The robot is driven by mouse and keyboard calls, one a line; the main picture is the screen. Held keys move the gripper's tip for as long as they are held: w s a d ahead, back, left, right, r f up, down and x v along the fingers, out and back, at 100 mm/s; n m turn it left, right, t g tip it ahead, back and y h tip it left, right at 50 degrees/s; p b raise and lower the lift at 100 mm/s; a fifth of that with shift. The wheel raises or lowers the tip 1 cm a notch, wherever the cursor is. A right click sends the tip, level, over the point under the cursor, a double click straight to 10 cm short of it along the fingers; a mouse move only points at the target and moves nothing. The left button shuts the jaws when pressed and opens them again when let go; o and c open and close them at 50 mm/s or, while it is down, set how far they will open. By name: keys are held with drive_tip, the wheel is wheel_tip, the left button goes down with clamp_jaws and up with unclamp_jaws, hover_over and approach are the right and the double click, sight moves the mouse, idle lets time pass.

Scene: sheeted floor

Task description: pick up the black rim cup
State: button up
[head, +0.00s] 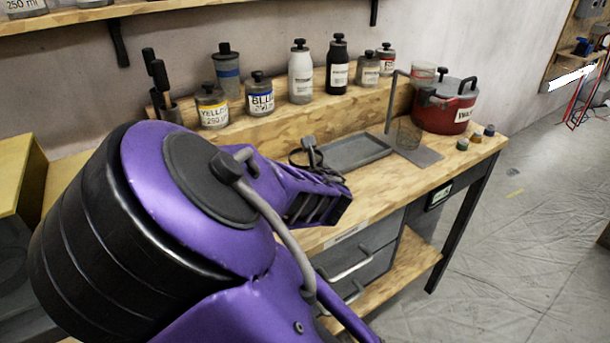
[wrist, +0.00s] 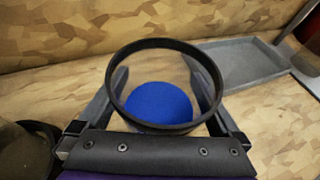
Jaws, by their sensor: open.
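The black rim cup (wrist: 160,103) is in the middle of the wrist view, seen from above. It has clear walls, a dark rim and something blue inside. My gripper (wrist: 161,88) is open, with one finger on each side of the cup. I cannot tell whether the fingers touch its walls. In the head view my gripper (head: 311,155) is low over the wooden bench, left of the grey tray. There the cup is mostly hidden by my arm; only a dark ring shows by the fingers.
The grey tray (head: 352,152) lies on the bench, also at upper right in the wrist view (wrist: 240,72). Several bottles stand on the raised shelf behind. A dark round rim (wrist: 38,130) is left of my gripper.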

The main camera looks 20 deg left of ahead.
drive_tip(key=c, duration=1.4)
drive_tip(key=shift+c, duration=0.2)
drive_tip(key=shift+r, duration=0.15)
